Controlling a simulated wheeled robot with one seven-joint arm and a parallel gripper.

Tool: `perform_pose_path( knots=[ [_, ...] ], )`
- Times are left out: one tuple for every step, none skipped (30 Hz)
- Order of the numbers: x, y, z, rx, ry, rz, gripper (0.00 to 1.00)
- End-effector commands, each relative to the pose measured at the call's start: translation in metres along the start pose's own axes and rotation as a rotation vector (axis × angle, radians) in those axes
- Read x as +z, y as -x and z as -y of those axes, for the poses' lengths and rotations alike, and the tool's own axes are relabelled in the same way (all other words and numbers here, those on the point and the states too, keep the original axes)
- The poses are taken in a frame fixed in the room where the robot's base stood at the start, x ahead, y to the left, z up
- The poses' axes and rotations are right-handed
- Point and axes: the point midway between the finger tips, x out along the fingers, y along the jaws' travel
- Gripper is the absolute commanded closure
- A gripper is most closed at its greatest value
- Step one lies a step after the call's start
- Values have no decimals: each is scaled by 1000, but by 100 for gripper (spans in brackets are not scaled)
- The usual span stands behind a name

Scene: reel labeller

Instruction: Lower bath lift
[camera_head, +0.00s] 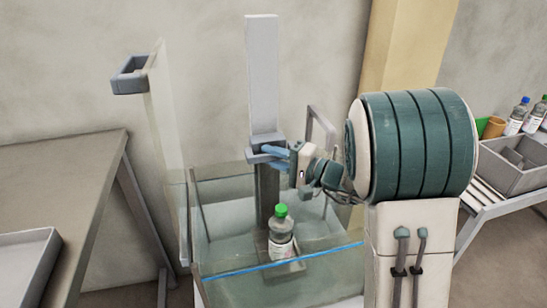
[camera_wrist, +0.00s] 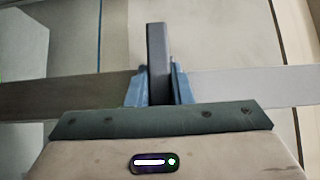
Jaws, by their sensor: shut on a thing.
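The bath lift is a grey column (camera_head: 263,75) with a grey handle block (camera_head: 266,150) on it, above a glass-walled water bath (camera_head: 215,225). My gripper (camera_head: 276,152) is shut on the lift's handle, with its blue fingers around it. In the wrist view my gripper (camera_wrist: 160,88) has its two blue fingers on both sides of an upright dark grey bar, the lift handle (camera_wrist: 158,55). A bottle with a green cap (camera_head: 281,232) stands upright on a small platform (camera_head: 290,267) at the lift's foot, inside the bath. I cannot tell how deep the bottle sits in the water.
A clear panel with a grey handle (camera_head: 130,75) stands open at the bath's left. A table (camera_head: 70,170) with a tray (camera_head: 25,262) is at the left. A grey crate (camera_head: 512,165) and bottles (camera_head: 517,117) are on a slatted table at the right.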

Motion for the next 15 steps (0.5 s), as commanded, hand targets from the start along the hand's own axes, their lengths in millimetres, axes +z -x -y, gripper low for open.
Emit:
perform_pose_path(
  knots=[
    [-1,1,-7,1,1,-2,100],
    [-1,1,-9,1,1,-2,100],
    [-1,1,-12,2,1,-2,100],
    [-1,1,-13,2,1,-2,100],
    [0,1,-15,2,1,-2,100],
    [0,1,-17,2,1,-2,100],
    [0,1,-18,2,1,-2,100],
    [-1,1,-19,2,1,-2,100],
    [-1,1,-20,2,1,-3,100],
    [-1,1,-21,2,1,-3,100],
    [-1,1,-21,2,1,-3,100],
    [-1,1,-22,3,1,-3,100],
    [-1,1,-22,3,0,-3,100],
    [-1,1,-21,3,0,-3,100],
    [-1,1,-21,3,0,-3,100]
  ],
)
